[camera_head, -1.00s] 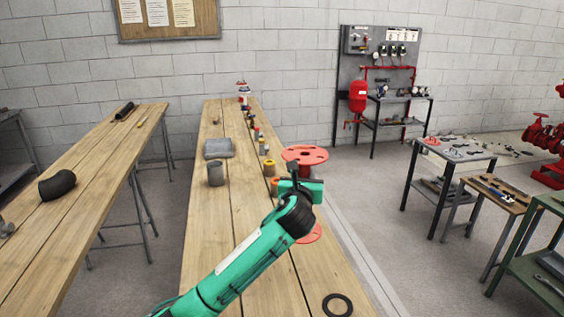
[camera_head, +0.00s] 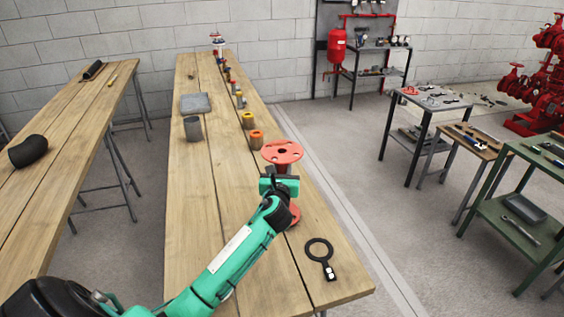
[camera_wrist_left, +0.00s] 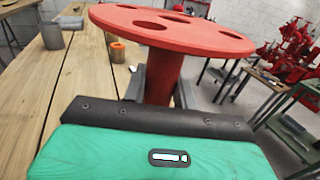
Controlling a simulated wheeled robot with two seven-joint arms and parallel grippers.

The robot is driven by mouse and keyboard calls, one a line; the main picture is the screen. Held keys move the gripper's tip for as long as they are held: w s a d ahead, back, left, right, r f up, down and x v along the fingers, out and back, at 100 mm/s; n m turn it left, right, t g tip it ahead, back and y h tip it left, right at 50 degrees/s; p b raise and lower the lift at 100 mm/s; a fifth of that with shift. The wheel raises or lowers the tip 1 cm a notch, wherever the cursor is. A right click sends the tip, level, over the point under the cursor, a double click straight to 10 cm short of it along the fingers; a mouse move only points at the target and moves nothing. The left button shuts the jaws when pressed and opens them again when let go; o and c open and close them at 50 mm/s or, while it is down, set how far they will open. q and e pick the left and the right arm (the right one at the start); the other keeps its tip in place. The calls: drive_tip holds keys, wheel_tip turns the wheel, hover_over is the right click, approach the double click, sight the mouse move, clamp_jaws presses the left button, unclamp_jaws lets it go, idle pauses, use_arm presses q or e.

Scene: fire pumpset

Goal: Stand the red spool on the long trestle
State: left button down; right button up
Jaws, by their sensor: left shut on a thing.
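The red spool (camera_head: 283,153) is upright at the right edge of the long trestle (camera_head: 215,215), in the head view. Its lower flange shows just below my gripper, at or close to the wooden top; I cannot tell whether it touches. My left gripper (camera_head: 279,184) is shut on the spool's core, between the two flanges. In the left wrist view the spool's top flange (camera_wrist_left: 172,30), with several holes, looms above the jaws, and its core (camera_wrist_left: 163,76) sits between the fingers. My right gripper is not in view.
A black ring with a handle (camera_head: 320,256) lies near the trestle's front right. A second trestle (camera_head: 62,148) is to the left. The trestle's middle is bare.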

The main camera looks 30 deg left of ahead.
use_arm(q)
drive_tip(key=shift+f, duration=0.85)
drive_tip(key=c, duration=1.2)
unclamp_jaws()
drive_tip(key=shift+f, duration=0.25)
drive_tip(key=shift+c, duration=0.2)
drive_tip(key=shift+o, duration=0.7)
drive_tip(key=shift+s+r, duration=0.1)
drive_tip(key=b+v, duration=0.1)
drive_tip(key=v, duration=1.1)
